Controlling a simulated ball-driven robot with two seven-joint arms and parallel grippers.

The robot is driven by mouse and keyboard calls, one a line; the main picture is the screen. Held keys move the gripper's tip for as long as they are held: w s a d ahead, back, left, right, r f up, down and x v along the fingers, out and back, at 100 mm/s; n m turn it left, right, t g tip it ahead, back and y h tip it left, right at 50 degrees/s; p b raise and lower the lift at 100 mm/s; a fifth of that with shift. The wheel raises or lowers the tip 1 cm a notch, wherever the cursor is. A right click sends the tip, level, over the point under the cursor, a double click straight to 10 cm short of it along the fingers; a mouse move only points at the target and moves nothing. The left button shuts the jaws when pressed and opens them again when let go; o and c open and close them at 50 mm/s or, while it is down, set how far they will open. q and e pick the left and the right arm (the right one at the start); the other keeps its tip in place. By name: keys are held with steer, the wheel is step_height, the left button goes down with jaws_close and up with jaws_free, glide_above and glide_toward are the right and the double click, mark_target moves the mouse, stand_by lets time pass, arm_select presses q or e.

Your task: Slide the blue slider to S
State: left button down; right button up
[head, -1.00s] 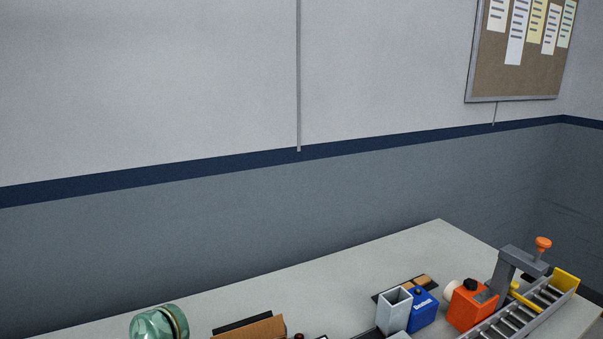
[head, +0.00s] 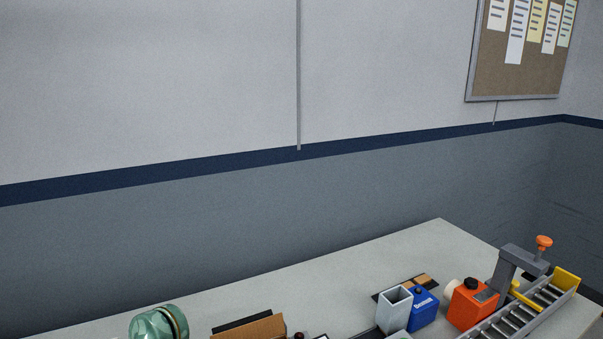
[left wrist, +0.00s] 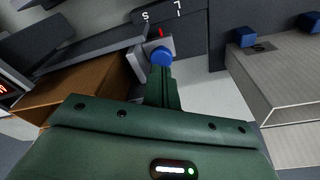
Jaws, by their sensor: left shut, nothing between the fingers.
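The blue slider (left wrist: 162,56) shows in the left wrist view as a round blue knob on a light grey carriage with a red pointer mark. The mark lies between a white S (left wrist: 145,16) and another white letter, like an L (left wrist: 178,8), on the dark scale plate (left wrist: 195,30). My left gripper (left wrist: 161,72) is shut and empty, its dark green fingers right at the knob. I cannot tell whether they touch it. The slider cannot be made out in the head view, and neither gripper shows there.
In the left wrist view, a brown box (left wrist: 90,88) is left of the fingers and a grey ribbed box (left wrist: 285,75) with blue blocks is right. In the head view, an orange container (head: 470,303), blue canister (head: 423,308) and green round object (head: 158,323) stand on the bench (head: 330,285).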

arm_select(q)
steer(key=shift+f+b, duration=0.75)
steer(key=shift+f, duration=0.05)
